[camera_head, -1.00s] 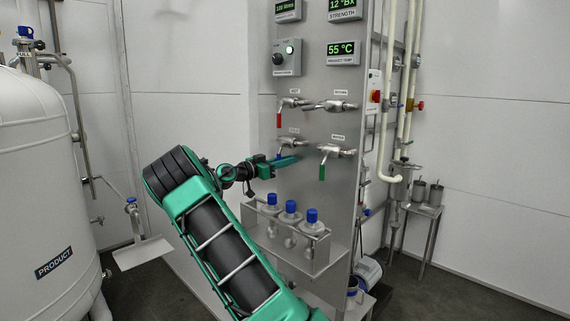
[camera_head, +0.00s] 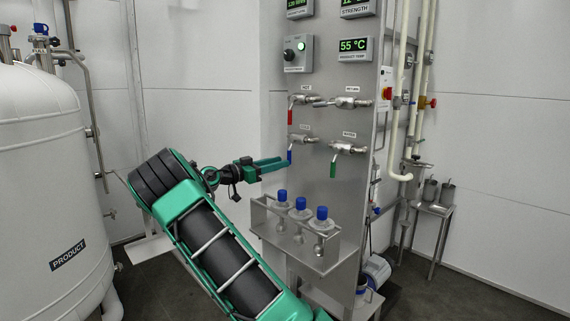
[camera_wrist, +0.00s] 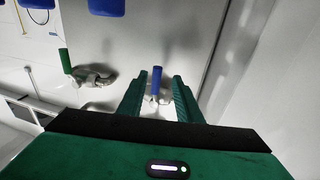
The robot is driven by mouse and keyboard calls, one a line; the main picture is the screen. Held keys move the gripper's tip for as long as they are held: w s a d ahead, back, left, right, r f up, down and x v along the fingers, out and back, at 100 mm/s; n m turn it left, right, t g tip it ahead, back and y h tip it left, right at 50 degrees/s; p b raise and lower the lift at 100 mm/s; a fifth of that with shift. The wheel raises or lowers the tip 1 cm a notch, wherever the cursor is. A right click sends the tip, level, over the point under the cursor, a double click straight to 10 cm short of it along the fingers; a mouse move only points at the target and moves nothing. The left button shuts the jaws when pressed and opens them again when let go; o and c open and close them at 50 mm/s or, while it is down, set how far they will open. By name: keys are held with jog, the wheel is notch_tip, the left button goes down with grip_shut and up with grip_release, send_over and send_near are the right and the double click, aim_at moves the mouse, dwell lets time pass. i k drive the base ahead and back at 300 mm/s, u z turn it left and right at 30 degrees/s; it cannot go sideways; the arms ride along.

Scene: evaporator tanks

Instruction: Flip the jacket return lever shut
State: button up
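The return valve lever (camera_head: 325,103) is on the upper right valve under the "RETURN" label. It lies about level, pointing left toward the neighbouring valve. My gripper (camera_head: 284,161) is lower and to the left, beside the blue lever (camera_head: 289,157) of the lower left valve. In the wrist view my gripper (camera_wrist: 160,76) is open. The blue lever shows between its two green fingers; I cannot tell how near it is or whether they touch. The return lever is not clearly seen in the wrist view.
A red lever (camera_head: 290,117) hangs at the upper left valve and a green lever (camera_head: 333,167) at the lower right. A rack (camera_head: 287,243) of blue-capped bottles juts out below. The product tank (camera_head: 40,170) stands at the left.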

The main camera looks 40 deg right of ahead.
aim_at(340, 102)
jog(key=k, duration=1)
